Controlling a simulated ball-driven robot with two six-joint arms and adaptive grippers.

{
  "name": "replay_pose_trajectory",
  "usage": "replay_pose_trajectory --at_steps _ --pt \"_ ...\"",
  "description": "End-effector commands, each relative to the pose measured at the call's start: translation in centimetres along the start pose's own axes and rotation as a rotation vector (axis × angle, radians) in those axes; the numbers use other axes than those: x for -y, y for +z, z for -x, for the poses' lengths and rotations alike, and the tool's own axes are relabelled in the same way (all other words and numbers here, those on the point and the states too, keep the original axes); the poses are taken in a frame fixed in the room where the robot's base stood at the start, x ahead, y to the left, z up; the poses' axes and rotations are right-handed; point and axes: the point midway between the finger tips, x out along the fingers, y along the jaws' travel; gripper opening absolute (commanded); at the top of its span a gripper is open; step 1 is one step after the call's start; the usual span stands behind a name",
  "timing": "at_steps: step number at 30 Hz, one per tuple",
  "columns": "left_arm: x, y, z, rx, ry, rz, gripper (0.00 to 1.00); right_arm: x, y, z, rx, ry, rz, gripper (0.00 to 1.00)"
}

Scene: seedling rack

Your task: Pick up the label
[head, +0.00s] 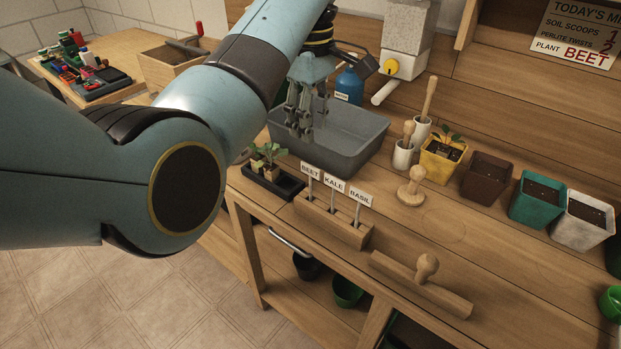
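Three white labels on thin stakes stand upright in a wooden block (335,224) near the front edge of the bench. They read BEET (310,170), KALE (333,184) and BASIL (360,196). My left gripper (308,132) hangs fingers down over the grey tub (350,150), behind the labels and apart from them. I see nothing held in it, but its finger opening is not clear. My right gripper is out of view.
A black tray with seedlings (272,182) is left of the label block. Pots, including a yellow one (441,162), line the back. A sign (577,35) reads PLANT BEET.

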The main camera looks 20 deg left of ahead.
Motion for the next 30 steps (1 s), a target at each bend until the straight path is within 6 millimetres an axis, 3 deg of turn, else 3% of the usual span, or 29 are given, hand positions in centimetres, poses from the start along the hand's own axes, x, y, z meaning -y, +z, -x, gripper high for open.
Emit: replay_pose_trajectory --at_steps 6,14,21,30 --pt "0.0 0.1 -3.5 0.002 -0.007 0.006 0.35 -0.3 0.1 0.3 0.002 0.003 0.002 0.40" --pt "0.1 0.1 -6.0 0.001 -0.006 0.005 0.35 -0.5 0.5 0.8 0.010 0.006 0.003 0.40" --pt "0.2 0.0 -9.6 0.000 -0.004 0.004 0.35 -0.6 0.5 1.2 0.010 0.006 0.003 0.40" --pt "0.2 0.1 -10.3 0.000 -0.002 0.004 0.35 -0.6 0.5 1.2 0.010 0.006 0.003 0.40"
